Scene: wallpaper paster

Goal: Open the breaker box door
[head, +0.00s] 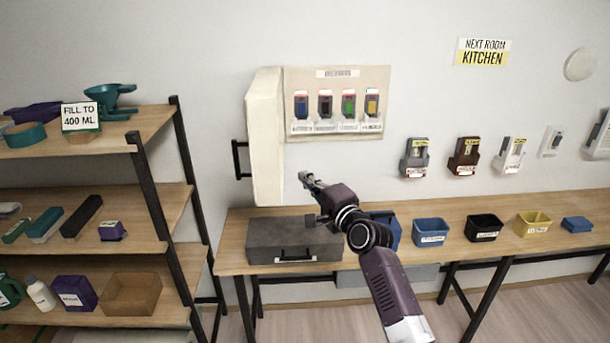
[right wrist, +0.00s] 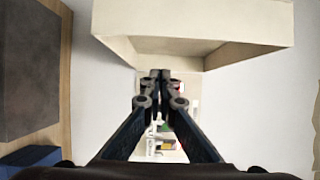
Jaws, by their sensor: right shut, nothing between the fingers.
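The breaker box (head: 335,135) is on the wall, and its pale door (head: 264,140) stands swung open to the left. A black handle (head: 240,160) is on the door's left side. Inside, the panel shows several coloured switches. My right gripper (head: 304,178) is shut and empty, just below the box and right of the door's lower edge; I cannot tell whether it touches the door. In the right wrist view the shut fingers (right wrist: 160,78) point toward the box's inside, with the door (right wrist: 200,22) above them. My left gripper is not in view.
A grey case (head: 262,240) with a handle lies on the wooden table (head: 400,256) below the box. Several coloured bins stand along the table to the right. A loaded shelf (head: 150,190) fills the left side. Small holders (head: 465,157) hang on the right wall.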

